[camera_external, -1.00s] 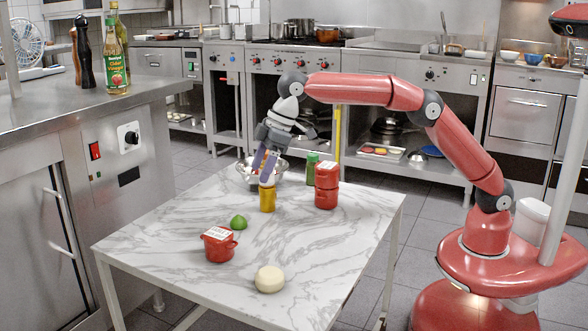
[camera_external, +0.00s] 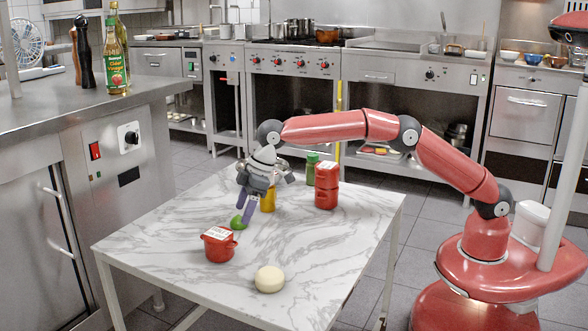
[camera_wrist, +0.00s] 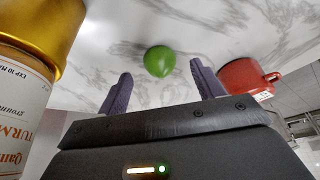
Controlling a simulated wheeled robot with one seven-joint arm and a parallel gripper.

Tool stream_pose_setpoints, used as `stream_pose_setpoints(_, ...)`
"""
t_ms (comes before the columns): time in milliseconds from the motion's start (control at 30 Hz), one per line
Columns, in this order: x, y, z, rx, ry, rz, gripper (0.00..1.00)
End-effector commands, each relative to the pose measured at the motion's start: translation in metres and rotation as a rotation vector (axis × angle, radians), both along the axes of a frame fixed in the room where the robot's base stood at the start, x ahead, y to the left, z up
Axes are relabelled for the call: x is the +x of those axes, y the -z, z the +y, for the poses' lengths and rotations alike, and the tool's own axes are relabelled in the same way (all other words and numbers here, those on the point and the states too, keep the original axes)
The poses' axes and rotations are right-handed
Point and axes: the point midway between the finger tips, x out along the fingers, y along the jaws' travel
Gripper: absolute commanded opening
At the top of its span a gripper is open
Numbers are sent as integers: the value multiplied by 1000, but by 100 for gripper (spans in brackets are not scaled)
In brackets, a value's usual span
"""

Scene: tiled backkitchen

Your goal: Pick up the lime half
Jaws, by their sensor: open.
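The lime half (camera_external: 238,222) is a small green dome on the marble table, just behind the red pot. In the wrist view the lime half (camera_wrist: 159,61) lies ahead of the fingers, roughly between them and apart from them. My gripper (camera_external: 246,212) points down just above the table, close to the lime half, and partly overlaps it in the external view. In the wrist view my gripper (camera_wrist: 162,92) shows two purple fingers spread wide with nothing between them.
A yellow-capped spice jar (camera_external: 268,199) stands close beside my gripper; its label (camera_wrist: 22,115) fills the left of the wrist view. A red pot (camera_external: 219,245) stands in front. A pale round cheese (camera_external: 269,279), red stacked containers (camera_external: 326,186) and a green-lidded jar (camera_external: 312,166) stand apart.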

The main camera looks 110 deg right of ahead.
Motion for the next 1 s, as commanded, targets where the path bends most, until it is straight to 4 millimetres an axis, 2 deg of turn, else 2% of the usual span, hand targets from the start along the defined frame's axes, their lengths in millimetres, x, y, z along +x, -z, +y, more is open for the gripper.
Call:
stream_pose_setpoints(33,4,10,0,1,0,2,68)
stream_pose_setpoints(133,9,21,0,1,0,1,68)
stream_pose_setpoints(367,11,23,0,0,0,-2,68)
stream_pose_setpoints(767,10,23,0,0,0,-1,19)
stream_pose_setpoints(1000,11,22,0,0,0,-2,19)
